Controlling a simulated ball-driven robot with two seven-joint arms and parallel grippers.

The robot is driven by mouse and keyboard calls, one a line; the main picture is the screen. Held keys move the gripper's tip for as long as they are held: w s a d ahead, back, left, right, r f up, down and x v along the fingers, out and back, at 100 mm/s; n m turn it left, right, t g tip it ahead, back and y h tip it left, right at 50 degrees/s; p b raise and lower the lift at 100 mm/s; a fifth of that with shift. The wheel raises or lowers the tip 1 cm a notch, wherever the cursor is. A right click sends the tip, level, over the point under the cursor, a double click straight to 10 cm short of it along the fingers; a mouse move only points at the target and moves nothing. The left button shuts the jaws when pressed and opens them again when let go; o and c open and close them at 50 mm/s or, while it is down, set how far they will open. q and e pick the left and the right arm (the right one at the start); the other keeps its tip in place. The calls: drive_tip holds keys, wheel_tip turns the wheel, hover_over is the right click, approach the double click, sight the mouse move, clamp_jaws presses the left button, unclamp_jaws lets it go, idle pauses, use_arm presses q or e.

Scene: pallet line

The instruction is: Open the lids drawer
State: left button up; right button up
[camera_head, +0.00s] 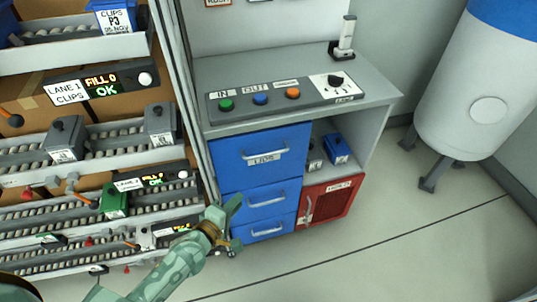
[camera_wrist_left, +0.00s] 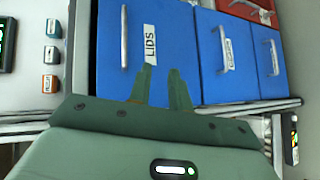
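The lids drawer (camera_head: 235,153) is the top blue drawer under the counter, with a "LIDS" label and a pale bar handle (camera_head: 264,154). Its front looks flush with the cabinet, so it appears shut. In the left wrist view the lids drawer (camera_wrist_left: 175,25) is straight ahead, with its handle (camera_wrist_left: 124,37) left of the fingers. My left gripper (camera_head: 236,226) is open and empty, low in front of the drawers' left side. In the wrist view its two fingers (camera_wrist_left: 160,72) are apart, with nothing between them. My right gripper is not in view.
Two more blue drawers (camera_head: 247,198) sit below the lids drawer. A red cabinet door (camera_head: 335,203) is to their right. The counter (camera_head: 220,70) above carries a button panel (camera_head: 240,108). Roller lanes (camera_head: 100,145) stand close on the left.

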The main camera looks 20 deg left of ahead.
use_arm(q)
drive_tip(key=n+t, duration=0.1)
drive_tip(key=n, duration=0.1)
approach(267, 154)
drive_tip(key=b+x, duration=0.1)
drive_tip(key=x, duration=0.2)
drive_tip(key=b+x, duration=0.2)
drive_tip(key=x, duration=0.1)
drive_tip(key=f+b+x, duration=0.1)
drive_tip(key=x, duration=0.2)
drive_tip(key=shift+w+b, duration=0.3)
drive_tip(key=shift+w, duration=0.4)
drive_tip(key=shift+r, duration=0.1)
drive_tip(key=shift+h, duration=0.3)
clamp_jaws()
